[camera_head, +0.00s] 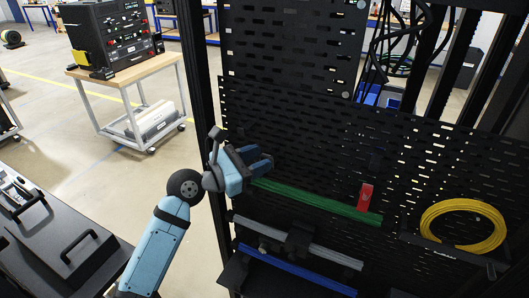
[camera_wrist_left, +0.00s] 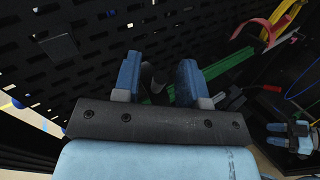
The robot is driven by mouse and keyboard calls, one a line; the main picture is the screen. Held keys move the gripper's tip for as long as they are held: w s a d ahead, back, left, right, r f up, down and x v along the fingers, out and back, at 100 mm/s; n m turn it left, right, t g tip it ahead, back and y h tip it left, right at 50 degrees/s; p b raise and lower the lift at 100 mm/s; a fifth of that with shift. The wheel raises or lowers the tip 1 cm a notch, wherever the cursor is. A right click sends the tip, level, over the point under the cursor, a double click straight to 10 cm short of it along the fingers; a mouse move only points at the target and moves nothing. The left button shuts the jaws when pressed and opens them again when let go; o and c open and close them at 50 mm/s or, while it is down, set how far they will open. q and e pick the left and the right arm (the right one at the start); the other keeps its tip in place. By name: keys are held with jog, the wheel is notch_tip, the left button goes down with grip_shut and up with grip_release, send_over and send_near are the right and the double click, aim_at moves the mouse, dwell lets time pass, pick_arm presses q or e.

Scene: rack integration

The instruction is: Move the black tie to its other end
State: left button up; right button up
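A dark curved piece (camera_wrist_left: 152,76), which looks like the black tie, shows between my left fingers in the left wrist view. In the head view my left gripper hides that spot. My left gripper (camera_head: 262,160) is at the left end of the green cable bundle (camera_head: 315,200). Its two blue fingers stand apart in the left wrist view (camera_wrist_left: 158,78); I see no firm contact with the dark piece. A red clip (camera_head: 366,196) sits near the bundle's right end. My right gripper (camera_wrist_left: 288,136) shows small at the lower right of the left wrist view; its opening is unclear.
A black perforated panel (camera_head: 300,130) stands behind the bundle. Below are a grey bundle (camera_head: 335,254) with a black block (camera_head: 300,238) on it and a blue bundle (camera_head: 300,274). A yellow cable coil (camera_head: 428,217) hangs at right. A dark bench (camera_head: 85,262) is at lower left.

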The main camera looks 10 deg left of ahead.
pick_arm(q)
jog(key=shift+x, duration=1.05)
grip_shut()
jog(key=shift+f, duration=0.1)
